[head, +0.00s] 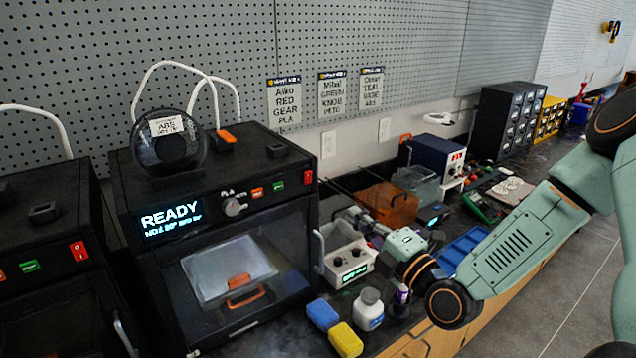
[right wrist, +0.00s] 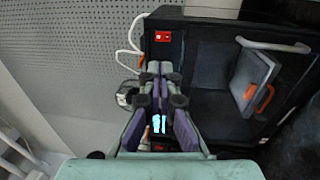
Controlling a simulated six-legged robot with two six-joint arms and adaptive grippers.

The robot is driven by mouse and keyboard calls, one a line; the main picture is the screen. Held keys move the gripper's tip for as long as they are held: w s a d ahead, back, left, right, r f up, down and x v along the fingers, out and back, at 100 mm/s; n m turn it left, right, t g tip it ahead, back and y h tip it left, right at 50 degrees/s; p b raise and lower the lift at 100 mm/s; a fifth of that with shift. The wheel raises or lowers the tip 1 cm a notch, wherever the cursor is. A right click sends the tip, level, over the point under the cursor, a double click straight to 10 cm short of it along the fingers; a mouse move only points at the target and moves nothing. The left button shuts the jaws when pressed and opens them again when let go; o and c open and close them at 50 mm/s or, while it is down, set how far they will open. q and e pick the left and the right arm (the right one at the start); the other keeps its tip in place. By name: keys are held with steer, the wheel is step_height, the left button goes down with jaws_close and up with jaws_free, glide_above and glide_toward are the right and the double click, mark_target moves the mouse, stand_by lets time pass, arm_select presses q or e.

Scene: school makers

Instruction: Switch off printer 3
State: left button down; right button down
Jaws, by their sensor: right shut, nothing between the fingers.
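A black printer (head: 215,215) stands in the middle left of the head view, its display (head: 172,217) reading READY. Its red switch (head: 308,177) is at the upper right of its front; a red switch (right wrist: 163,36) also shows in the right wrist view. A second black printer (head: 50,270) is at the left edge, with a red switch (head: 79,251). I cannot read a printer number on either. My right gripper (head: 347,213) is shut and empty, right of the middle printer; its fingertips (right wrist: 155,68) appear below the switch in the wrist view. My left gripper is out of view.
A knob (head: 232,207) and small orange and green buttons sit beside the switch. The printer door has a white handle (head: 319,250). A grey control box (head: 348,265), a white bottle (head: 369,308) and blue and yellow sponges (head: 345,339) crowd the bench nearby.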

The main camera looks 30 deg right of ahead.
steer(key=b, duration=0.2)
glide_toward(308, 174)
steer(key=w, duration=0.4)
steer(key=w+p, duration=0.1)
steer(key=w, duration=0.1)
steer(key=shift+a+r, duration=0.2)
steer(key=shift+a, duration=0.2)
steer(key=shift+w+d, duration=0.1)
steer(key=shift+w, duration=0.4)
steer(key=shift+s+r, duration=0.2)
steer(key=shift+s, duration=0.05)
steer(key=shift+w, duration=0.4)
steer(key=shift+r, duration=0.1)
steer(key=shift+s, duration=0.1)
